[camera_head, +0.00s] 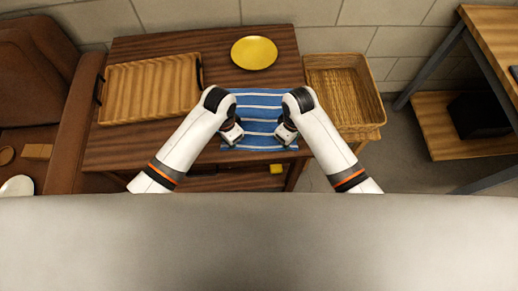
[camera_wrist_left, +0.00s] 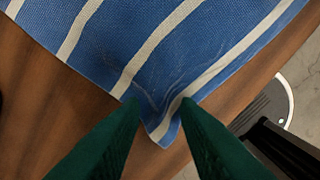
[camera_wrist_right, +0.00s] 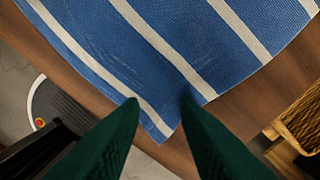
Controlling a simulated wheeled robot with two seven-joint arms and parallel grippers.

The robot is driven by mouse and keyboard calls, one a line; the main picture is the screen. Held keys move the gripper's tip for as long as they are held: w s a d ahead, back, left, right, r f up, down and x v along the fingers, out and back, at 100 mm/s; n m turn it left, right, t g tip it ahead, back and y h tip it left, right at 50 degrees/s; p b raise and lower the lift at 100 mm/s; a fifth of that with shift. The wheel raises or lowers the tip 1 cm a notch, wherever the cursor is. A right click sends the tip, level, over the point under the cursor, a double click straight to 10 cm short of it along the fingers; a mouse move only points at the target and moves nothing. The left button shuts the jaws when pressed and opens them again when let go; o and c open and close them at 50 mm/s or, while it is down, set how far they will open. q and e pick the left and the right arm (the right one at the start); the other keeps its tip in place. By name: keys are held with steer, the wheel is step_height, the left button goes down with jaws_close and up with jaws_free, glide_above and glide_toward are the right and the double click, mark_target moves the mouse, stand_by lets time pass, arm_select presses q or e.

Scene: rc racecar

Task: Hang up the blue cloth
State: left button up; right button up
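The blue cloth (camera_head: 258,113) with white stripes lies spread on the dark wooden table. My left gripper (camera_head: 231,138) is at its near left corner. In the left wrist view the green fingers (camera_wrist_left: 160,101) stand apart on either side of that corner, and the cloth (camera_wrist_left: 150,50) is slightly wrinkled there. My right gripper (camera_head: 285,137) is at the near right corner. In the right wrist view its fingers (camera_wrist_right: 158,100) stand apart with the corner of the cloth (camera_wrist_right: 160,60) between them. Whether the fingers touch the cloth is unclear.
A yellow plate (camera_head: 254,52) lies behind the cloth. A wooden tray (camera_head: 150,88) is at the table's left. A wicker basket (camera_head: 343,90) stands right of the table. A brown sofa (camera_head: 75,130) is at the left, and a shelf unit (camera_head: 460,125) at the right.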

arm_select(q)
steer(key=shift+f, duration=0.1)
jaws_close()
arm_select(e)
steer(key=shift+f, duration=0.1)
jaws_close()
steer(key=shift+d, duration=0.1)
